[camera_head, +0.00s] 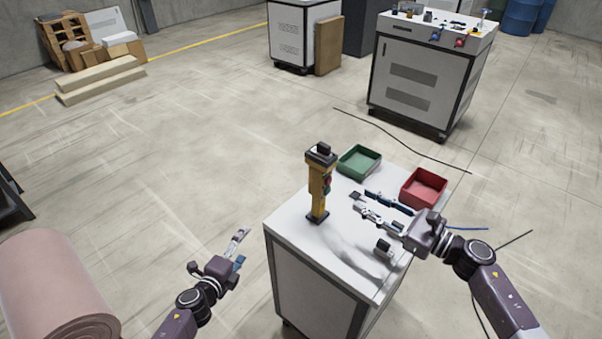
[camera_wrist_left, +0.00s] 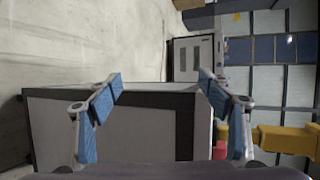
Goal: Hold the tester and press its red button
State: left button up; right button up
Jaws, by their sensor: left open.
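The tester (camera_head: 317,200) is a tall yellow handheld unit with a dark top, standing upright on a dark base near the left edge of the white table. Its red button (camera_head: 327,182) shows on its right-hand side. My left gripper (camera_head: 242,238) is open and empty, left of the table and apart from the tester. In the left wrist view its two blue-padded fingers (camera_wrist_left: 158,88) are spread, with the cabinet side between them; a yellow shape at right (camera_wrist_left: 288,140) appears to be the tester. My right gripper (camera_head: 362,202) is over the table, right of the tester; its fingers are hard to separate.
A green bin (camera_head: 359,162) and a red bin (camera_head: 424,188) stand at the table's (camera_head: 345,262) back. A small dark-and-white object (camera_head: 384,247) lies near its right edge. Another cabinet (camera_head: 420,85) stands behind. Floor left of the table is clear; a pink roll (camera_head: 50,290) lies far left.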

aim_at(315, 162)
pick_arm(q)
jog(key=w+d+r+m+t+h, duration=0.1)
jog(key=w+d+r+m, duration=0.15)
jog(key=r, duration=0.35)
jog(key=w+d+r+m+h, duration=0.2)
jog(key=r+m, duration=0.2)
jog(key=r, duration=0.2)
jog(key=w+d+r+m+t+h, duration=0.1)
jog(key=w+d+r+m, duration=0.2)
jog(key=r, duration=0.4)
jog(key=s+d+r+m+h, duration=0.1)
jog(key=d+r+m, duration=0.2)
jog(key=m, duration=0.1)
jog(key=s+d+r+m+h, duration=0.1)
jog(key=s+d+r+m, duration=0.1)
jog(key=d+r+m, duration=0.1)
jog(key=s+d+r+m+g+h, duration=0.1)
jog(key=d+r+m, duration=0.2)
jog(key=d+m, duration=0.1)
jog(key=shift+s+d+r+m+h, duration=0.15)
jog(key=shift+s+r+m+h, duration=0.15)
jog(key=shift+s+m, duration=0.15)
jog(key=shift+x, duration=3.85)
jog(key=shift+f, duration=0.1)
jog(key=shift+c, duration=0.5)
jog(key=c, duration=1.6)
jog(key=shift+c, duration=0.3)
pick_arm(e)
grip_shut()
